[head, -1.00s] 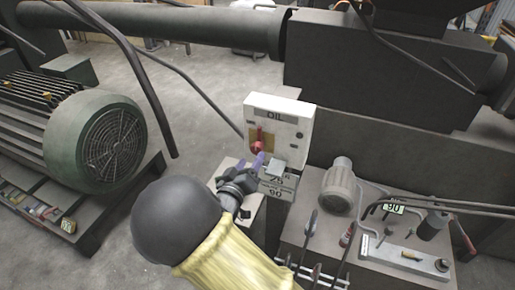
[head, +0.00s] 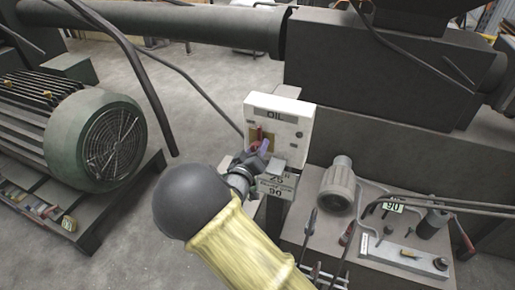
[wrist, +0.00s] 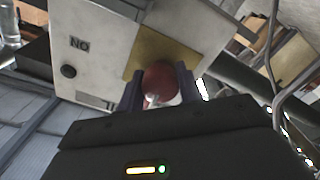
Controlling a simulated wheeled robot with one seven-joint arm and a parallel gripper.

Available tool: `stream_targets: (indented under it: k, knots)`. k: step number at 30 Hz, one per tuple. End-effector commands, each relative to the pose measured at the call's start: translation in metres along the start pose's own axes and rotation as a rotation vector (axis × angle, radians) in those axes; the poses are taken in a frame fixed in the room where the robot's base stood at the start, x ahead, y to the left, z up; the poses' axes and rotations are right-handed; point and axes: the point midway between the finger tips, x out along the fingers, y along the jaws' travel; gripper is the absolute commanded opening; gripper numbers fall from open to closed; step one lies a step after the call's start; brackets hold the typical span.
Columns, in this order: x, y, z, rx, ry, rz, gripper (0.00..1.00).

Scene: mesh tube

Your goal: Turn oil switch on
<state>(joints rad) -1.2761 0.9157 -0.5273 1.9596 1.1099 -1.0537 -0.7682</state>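The oil switch is a red knob (head: 257,135) on a yellow plate in a white box (head: 293,118) labelled OIL. In the wrist view the round red knob (wrist: 159,78) sits between the two dark fingers of my gripper (wrist: 161,72), in front of the yellow plate (wrist: 165,50). My gripper (head: 254,151) is at the box's face in the head view and covers the knob's lower part. The fingers are apart, one on each side of the knob. I cannot tell whether they touch it.
A green motor (head: 85,135) stands at left. A dark bench (head: 315,235) with a grey cylinder (head: 338,185), cables and small tools lies at right. A black button (wrist: 68,71) is on the box.

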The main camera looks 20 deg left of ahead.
Motion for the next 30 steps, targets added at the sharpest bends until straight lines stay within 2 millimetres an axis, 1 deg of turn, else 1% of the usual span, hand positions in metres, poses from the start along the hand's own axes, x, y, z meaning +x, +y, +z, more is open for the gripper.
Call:
stream_targets:
  k: [8, 14, 20, 30]
  knots:
    - [-0.0005, -0.001, 0.0005, 0.021, 0.0, -0.002, 0.13]
    - [-0.0004, -0.0015, 0.0011, 0.089, 0.0, -0.002, 0.13]
    - [-0.0003, -0.0023, 0.0023, 0.215, -0.001, -0.002, 0.13]
    - [-0.0002, -0.0032, 0.0037, 0.521, -0.001, 0.0, 0.13]
